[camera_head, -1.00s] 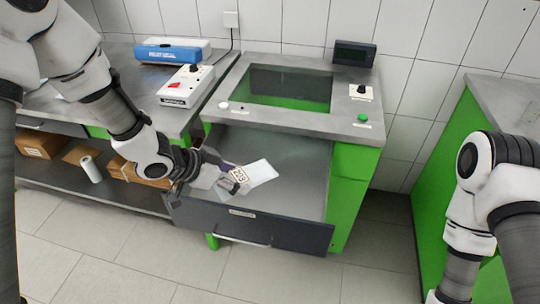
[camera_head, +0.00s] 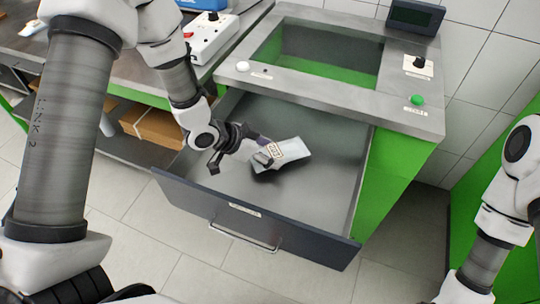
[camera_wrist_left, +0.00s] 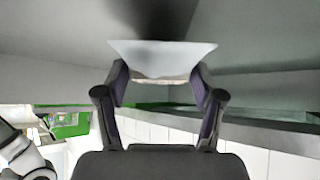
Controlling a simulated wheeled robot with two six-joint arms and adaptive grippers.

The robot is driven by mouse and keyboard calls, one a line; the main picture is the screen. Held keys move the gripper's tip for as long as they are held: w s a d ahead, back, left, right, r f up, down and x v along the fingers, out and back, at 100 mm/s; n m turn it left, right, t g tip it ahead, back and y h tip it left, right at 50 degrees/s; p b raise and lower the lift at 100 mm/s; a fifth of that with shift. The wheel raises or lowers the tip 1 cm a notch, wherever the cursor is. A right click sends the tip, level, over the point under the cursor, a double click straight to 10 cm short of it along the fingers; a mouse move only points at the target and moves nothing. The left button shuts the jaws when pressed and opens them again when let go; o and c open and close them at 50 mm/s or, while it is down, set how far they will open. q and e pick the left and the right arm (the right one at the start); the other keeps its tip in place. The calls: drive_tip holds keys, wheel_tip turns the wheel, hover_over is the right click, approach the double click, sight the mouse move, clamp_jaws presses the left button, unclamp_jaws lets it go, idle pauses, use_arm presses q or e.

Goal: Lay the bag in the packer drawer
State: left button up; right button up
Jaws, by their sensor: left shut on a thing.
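The bag (camera_head: 296,150) is small and pale with a printed label at one end. My left gripper (camera_head: 263,154) is shut on that labelled end, inside the open packer drawer (camera_head: 322,190). The bag's free end points right in the head view, and a dark shadow lies just below it. I cannot tell if it touches the drawer floor. In the left wrist view the bag (camera_wrist_left: 162,56) spans between both fingertips, its label not readable. The drawer has a dark front with a bar handle. My right gripper is out of view; only part of its arm shows at the right edge.
The packer's steel top (camera_head: 300,82) with a framed opening stands behind the drawer. A green button (camera_head: 417,100) and a small display (camera_head: 415,18) are on its right. A workbench (camera_head: 110,62) with a white switch box (camera_head: 211,38) is at left. The drawer floor around the bag is bare.

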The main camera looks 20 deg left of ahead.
use_arm(q)
drive_tip(key=shift+f, duration=0.65)
drive_tip(key=shift+s, duration=0.1)
drive_tip(key=o, duration=1.4)
drive_tip(key=shift+f, duration=0.1)
drive_tip(key=shift+s+a+r, duration=0.1)
drive_tip(key=shift+a+r, duration=0.05)
drive_tip(key=shift+r, duration=0.2)
drive_tip(key=p+v, duration=0.1)
drive_tip(key=v, duration=1)
drive_tip(key=shift+s+a+r, duration=0.1)
drive_tip(key=shift+r, duration=0.05)
